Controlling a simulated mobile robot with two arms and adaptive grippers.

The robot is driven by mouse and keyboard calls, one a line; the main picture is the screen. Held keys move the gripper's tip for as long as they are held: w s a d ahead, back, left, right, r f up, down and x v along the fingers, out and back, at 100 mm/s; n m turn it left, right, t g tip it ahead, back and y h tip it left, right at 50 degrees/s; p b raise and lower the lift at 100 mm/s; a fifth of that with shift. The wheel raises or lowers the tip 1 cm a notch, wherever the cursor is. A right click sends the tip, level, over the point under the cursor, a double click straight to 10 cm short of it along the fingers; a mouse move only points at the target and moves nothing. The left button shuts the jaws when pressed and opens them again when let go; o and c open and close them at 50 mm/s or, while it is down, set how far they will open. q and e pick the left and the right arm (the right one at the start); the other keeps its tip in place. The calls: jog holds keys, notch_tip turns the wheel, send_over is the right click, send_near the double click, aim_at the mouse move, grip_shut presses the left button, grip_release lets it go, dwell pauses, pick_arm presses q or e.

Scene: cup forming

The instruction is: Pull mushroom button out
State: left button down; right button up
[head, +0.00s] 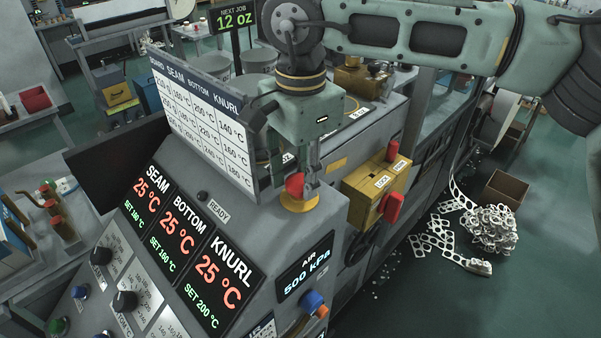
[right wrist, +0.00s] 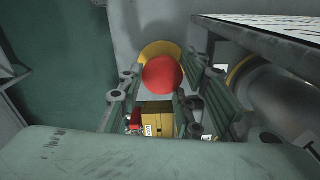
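The red mushroom button (head: 294,185) sits on a yellow round base (head: 300,203) on the sloping grey panel, right of the READY label. In the right wrist view the red button head (right wrist: 162,75) is round and lies between my fingers, with its yellow ring (right wrist: 152,51) behind it. My right gripper (head: 301,178) points down at the button, its fingers on either side of the head. In the right wrist view the fingers of the right gripper (right wrist: 168,82) stand apart, with a visible gap on each side of the button. My left gripper is not in view.
A white temperature chart board (head: 200,120) stands just left of my right gripper. A yellow lock box with a red handle (head: 378,190) is close on the right. Temperature displays (head: 185,245) and knobs fill the panel below. Scrap rings (head: 490,228) lie on the floor.

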aim_at(301, 181)
grip_shut()
jog(key=shift+r, duration=0.65)
jog(key=shift+o, duration=0.9)
grip_release()
jog(key=o, duration=0.4)
jog(key=shift+s, duration=0.2)
jog(key=shift+w+r, duration=0.1)
jog(key=shift+r, duration=0.3)
notch_tip(301, 181, up, 11)
jog(key=shift+r, duration=0.15)
